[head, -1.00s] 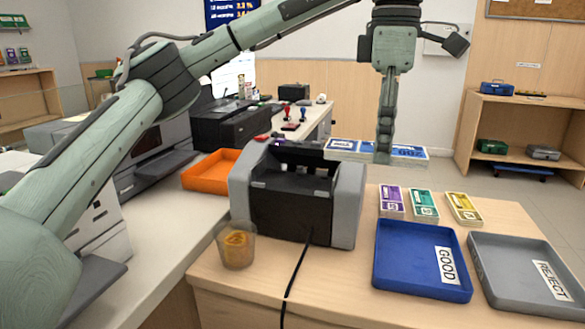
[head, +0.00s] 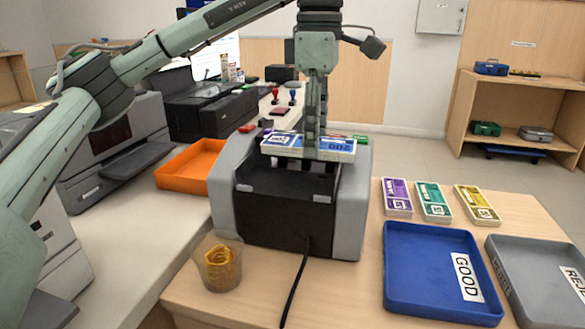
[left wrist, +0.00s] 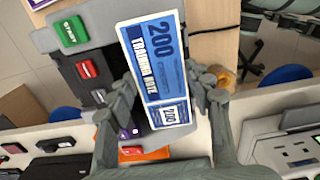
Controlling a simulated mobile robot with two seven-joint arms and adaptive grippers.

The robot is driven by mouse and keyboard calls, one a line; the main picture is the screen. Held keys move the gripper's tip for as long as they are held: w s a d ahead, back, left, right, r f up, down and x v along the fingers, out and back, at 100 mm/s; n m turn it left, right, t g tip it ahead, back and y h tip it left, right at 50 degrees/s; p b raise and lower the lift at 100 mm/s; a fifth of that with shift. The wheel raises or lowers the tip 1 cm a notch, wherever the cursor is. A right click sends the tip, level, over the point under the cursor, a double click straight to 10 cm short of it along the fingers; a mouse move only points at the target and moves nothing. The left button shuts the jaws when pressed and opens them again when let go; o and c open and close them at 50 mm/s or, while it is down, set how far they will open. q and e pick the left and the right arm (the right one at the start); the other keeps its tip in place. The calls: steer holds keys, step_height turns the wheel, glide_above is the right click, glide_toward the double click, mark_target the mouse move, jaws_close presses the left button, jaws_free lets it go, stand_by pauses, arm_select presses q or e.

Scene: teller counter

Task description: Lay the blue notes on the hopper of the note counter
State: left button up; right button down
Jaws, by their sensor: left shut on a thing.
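The blue notes (head: 334,149) are a banded stack marked 200, held roughly level above the top of the note counter (head: 348,205). My left gripper (head: 313,145) points down and is shut on the blue notes. In the left wrist view the blue notes (left wrist: 157,70) lie between the two fingers of my left gripper (left wrist: 165,100), over the dark top of the counter. The notes cover part of the hopper, and the head view does not show whether they touch it. My right gripper is in neither view.
Purple (head: 397,197), green (head: 433,201) and yellow (head: 477,204) note stacks lie right of the counter, behind the blue GOOD tray (head: 425,290) and grey REJECT tray (head: 530,265). A cup of rubber bands (head: 219,262) stands in front. An orange tray (head: 185,168) is at left.

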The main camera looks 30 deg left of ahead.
mark_target(294, 140)
arm_select(q)
steer(key=a, duration=0.1)
steer(key=a+f, duration=0.1)
steer(key=a, duration=0.1)
steer(key=shift+s+f, duration=0.25)
steer(key=shift+f, duration=0.1)
steer(key=shift+a+f, duration=0.2)
steer(key=shift+a, duration=0.1)
steer(key=shift+s+a+f, duration=0.1)
steer(key=shift+f, duration=1.95)
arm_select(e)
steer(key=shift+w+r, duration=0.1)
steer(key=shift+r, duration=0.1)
arm_select(q)
steer(key=shift+f, duration=0.2)
steer(key=o, duration=1.2)
steer(key=shift+c, duration=0.2)
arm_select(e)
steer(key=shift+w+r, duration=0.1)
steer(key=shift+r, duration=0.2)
arm_select(q)
steer(key=shift+r, duration=0.15)
